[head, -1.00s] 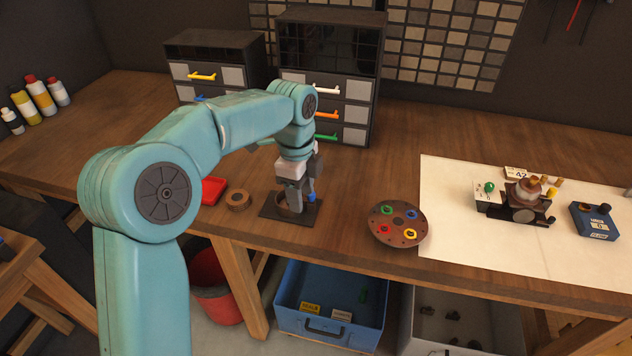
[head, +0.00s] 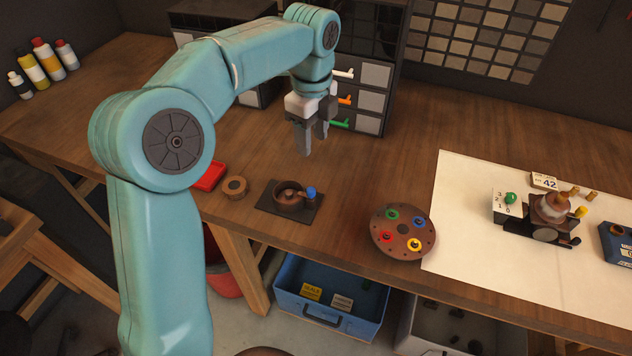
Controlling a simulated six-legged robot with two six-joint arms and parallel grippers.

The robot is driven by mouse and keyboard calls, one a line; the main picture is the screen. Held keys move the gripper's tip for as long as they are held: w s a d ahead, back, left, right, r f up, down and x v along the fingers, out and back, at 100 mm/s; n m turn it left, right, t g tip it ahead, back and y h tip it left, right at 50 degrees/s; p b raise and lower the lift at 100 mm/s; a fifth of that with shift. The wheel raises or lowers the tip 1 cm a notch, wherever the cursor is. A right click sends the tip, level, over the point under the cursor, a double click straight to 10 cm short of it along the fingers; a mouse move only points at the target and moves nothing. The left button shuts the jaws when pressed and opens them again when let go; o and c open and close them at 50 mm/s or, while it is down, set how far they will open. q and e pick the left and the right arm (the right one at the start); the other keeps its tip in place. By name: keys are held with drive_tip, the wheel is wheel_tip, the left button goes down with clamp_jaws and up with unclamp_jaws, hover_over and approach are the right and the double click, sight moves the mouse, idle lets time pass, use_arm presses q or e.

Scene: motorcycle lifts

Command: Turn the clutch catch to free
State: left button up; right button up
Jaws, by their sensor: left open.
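My left gripper (head: 314,144) is open and empty. It hangs with its fingers down above the bench, above and behind a round brown drum (head: 284,201) on a dark square plate (head: 276,214). A blue-topped knob (head: 310,192) stands at the drum's right side, clear of the fingers. A brown mechanism (head: 551,207) with a green knob (head: 511,198) on a white marked block sits on the white sheet at the right. I cannot tell for sure which part is the clutch catch. My right gripper is out of view.
A round disc (head: 403,221) with coloured rings lies right of the plate. A wooden ring (head: 234,188) and a red tray (head: 210,177) lie left of it. Drawer units (head: 367,75) stand behind my gripper.

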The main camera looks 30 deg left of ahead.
sight(312, 190)
use_arm(q)
drive_tip(key=f, duration=1)
drive_tip(key=f+p, duration=0.1)
drive_tip(key=f, duration=0.4)
drive_tip(key=shift+s+d, duration=0.15)
drive_tip(key=shift+s, duration=0.25)
drive_tip(key=shift+w+f, duration=0.15)
drive_tip(key=shift+s+r, duration=0.2)
drive_tip(key=shift+s, duration=0.15)
drive_tip(key=c, duration=0.4)
drive_tip(key=shift+w, duration=0.1)
clamp_jaws()
